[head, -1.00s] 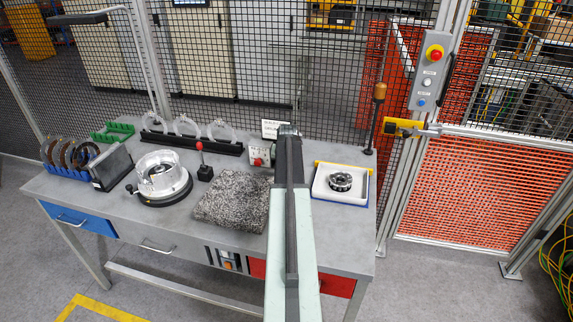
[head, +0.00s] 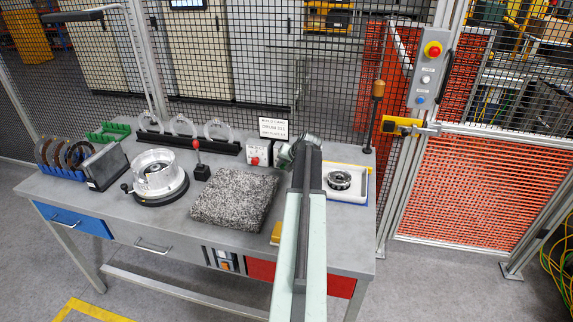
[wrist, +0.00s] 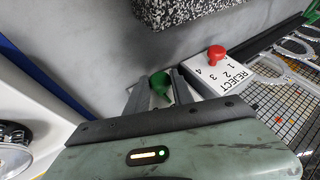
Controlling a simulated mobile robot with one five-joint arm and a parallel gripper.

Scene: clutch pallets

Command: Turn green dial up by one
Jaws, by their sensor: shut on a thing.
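In the wrist view the green dial (wrist: 160,84) sits between the two dark fingers of my gripper (wrist: 156,90), which are shut on it. The box under the green dial and its numbers are hidden by my gripper, so I cannot read its setting. Beside it a white box (wrist: 232,75) marked REJECT, with numbers 1 to 4, carries a red dial (wrist: 217,54). In the head view the red dial's box (head: 258,152) stands just left of my gripper (head: 292,156).
A white tray (head: 347,197) holding a round bearing-like part (head: 340,180) lies right of my arm. A speckled grey slab (head: 234,199) lies to the left. A printed card (head: 273,128) stands behind the dials. A tall post with a wooden knob (head: 378,90) stands at the back right.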

